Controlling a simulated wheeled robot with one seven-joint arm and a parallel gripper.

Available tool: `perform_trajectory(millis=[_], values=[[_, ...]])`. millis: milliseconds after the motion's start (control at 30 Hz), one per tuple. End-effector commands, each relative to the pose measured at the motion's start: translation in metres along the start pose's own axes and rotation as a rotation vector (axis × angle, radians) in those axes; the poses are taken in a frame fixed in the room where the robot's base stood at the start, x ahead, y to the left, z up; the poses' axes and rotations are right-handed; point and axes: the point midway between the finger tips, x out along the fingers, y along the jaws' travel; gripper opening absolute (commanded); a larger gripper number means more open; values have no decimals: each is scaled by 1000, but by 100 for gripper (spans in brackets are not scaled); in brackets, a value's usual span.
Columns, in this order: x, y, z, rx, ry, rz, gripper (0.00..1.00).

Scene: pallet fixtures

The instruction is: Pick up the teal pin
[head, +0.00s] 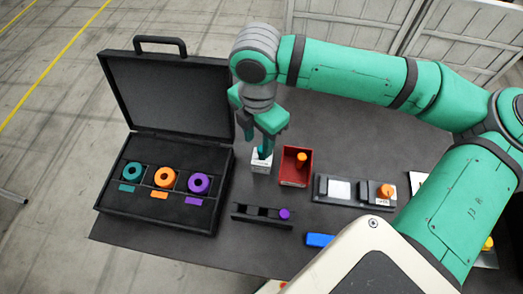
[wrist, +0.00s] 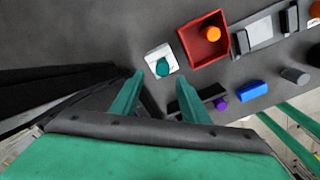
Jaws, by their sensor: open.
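The teal pin (wrist: 163,68) stands in a small white block (wrist: 160,55) on the dark table. The white block also shows in the head view (head: 261,165), below my gripper, where a finger largely covers the pin. My gripper (wrist: 160,77) is open and empty. In the wrist view its two teal fingertips appear either side of the pin's near edge. In the head view my gripper (head: 257,146) hangs over the block, pointing down. I cannot tell whether the fingers reach down beside the pin.
A red bin (head: 295,180) with an orange pin (head: 301,159) stands just right of the block. An open black case (head: 160,212) with teal, orange and purple rings lies left. A black rack (head: 256,216) with a purple pin (head: 284,214) and a blue block (head: 319,240) lie nearer.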

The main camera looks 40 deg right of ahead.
Motion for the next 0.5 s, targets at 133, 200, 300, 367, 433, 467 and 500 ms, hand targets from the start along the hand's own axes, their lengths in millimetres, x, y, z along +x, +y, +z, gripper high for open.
perform_trajectory(millis=[133,200,300,367,433,467,500], values=[[14,-2,5,3,0,-3,41],[25,-3,9,3,-1,-3,41],[38,-3,10,1,0,-2,41],[44,-3,10,3,1,-1,41],[49,-3,10,3,0,-1,41],[50,-3,11,4,-1,-1,41],[51,-3,11,4,-1,-1,41]])
